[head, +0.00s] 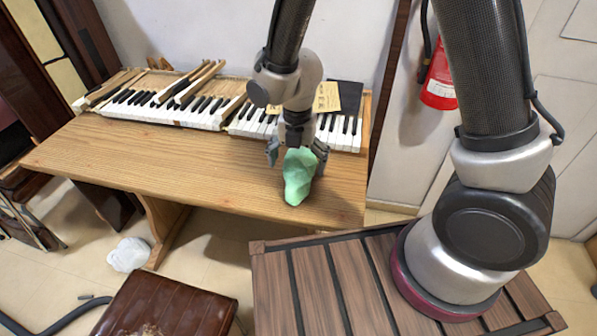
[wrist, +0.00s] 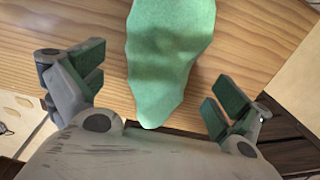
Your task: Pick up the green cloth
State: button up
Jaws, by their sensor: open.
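The green cloth (head: 298,176) is a crumpled, upright-looking lump on the wooden table (head: 150,160), near its front right part. My gripper (head: 294,155) is right at the cloth in the head view, with a finger to each side of its upper part. In the wrist view, the cloth (wrist: 168,60) lies between and beyond the two open fingers (wrist: 158,98). Gaps show between the cloth and both fingers, so neither finger touches it there. The cloth's far end is cut off by the wrist view's top edge.
Piano keys (head: 215,112) run along the back of the table, with loose keys lying on top at the left. A yellow paper (head: 327,98) is behind my gripper. A red fire extinguisher (head: 440,80) hangs at the right. The table's left and middle front are clear.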

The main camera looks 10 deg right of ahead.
aim_at(297, 165)
jog(key=shift+f, duration=1.5)
jog(key=c, duration=1)
jog(key=shift+r, duration=0.15)
notch_tip(297, 165, up, 10)
jog(key=shift+f, duration=0.1)
jog(key=o, duration=0.5)
jog(key=c, duration=0.4)
jog(key=shift+o, duration=0.2)
